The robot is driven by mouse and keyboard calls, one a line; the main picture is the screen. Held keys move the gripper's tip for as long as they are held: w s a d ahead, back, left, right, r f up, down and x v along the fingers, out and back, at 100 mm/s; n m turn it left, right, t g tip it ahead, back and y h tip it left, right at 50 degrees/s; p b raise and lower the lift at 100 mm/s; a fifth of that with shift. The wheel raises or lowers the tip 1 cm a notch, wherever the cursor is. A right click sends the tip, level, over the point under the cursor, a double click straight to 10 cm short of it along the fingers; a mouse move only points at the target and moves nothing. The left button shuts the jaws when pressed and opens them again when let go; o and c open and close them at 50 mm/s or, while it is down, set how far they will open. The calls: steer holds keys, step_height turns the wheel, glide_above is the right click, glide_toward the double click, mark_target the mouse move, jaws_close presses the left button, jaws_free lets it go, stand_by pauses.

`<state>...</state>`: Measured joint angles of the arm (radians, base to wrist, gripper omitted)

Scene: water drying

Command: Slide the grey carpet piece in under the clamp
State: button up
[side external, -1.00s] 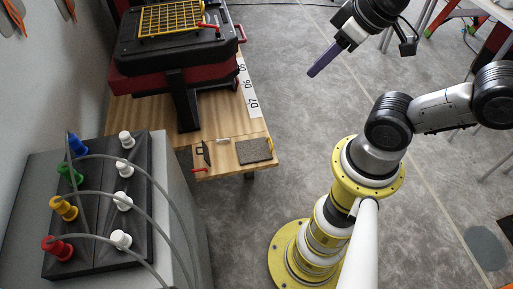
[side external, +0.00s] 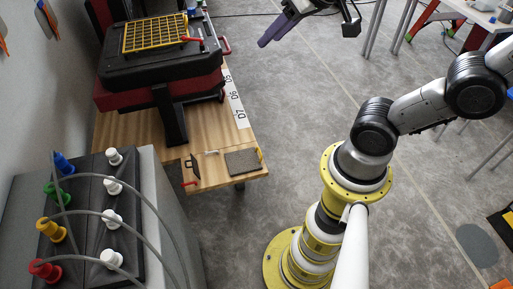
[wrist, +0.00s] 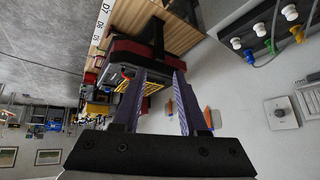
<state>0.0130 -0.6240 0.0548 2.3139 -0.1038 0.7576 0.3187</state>
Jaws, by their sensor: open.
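The grey carpet piece (side external: 242,162) lies flat near the front right corner of the wooden table in the side view. A small yellow part stands at its right edge. To its left are a small dark upright plate (side external: 192,165) and a red handle (side external: 190,183); these may belong to the clamp, but they are too small to tell. My gripper (side external: 274,34) has purple fingers and is in the air near the top edge, well away from the carpet piece. In the wrist view its two fingers (wrist: 160,78) are apart with nothing between them.
The wooden table (side external: 215,172) carries a black and red machine with a yellow grid (side external: 155,33) at the back. A grey block with a dark panel (side external: 80,220), coloured plugs and looping hoses stands at the front left. Open floor lies between table and arm.

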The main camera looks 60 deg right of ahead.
steer(key=w+d+f+m+g+h, duration=0.1)
steer(key=w+d+f+m, duration=0.2)
steer(key=w, duration=0.6)
steer(key=w+d+f+m+g, duration=0.1)
steer(key=w+d+f, duration=0.35)
steer(key=w, duration=0.55)
steer(key=w+d+f+m+g, duration=0.1)
steer(key=w+d+f, duration=0.2)
steer(key=f, duration=0.5)
steer(key=w+d+f+g, duration=0.1)
steer(key=w+d+f, duration=0.15)
steer(key=f, duration=0.55)
steer(key=g, duration=0.5)
glide_toward(259, 149)
steer(key=shift+m, duration=0.4)
steer(key=x, duration=0.7)
steer(key=shift+s+d+f, duration=0.1)
steer(key=shift+f, duration=0.2)
steer(key=shift+c, duration=0.3)
jaws_close()
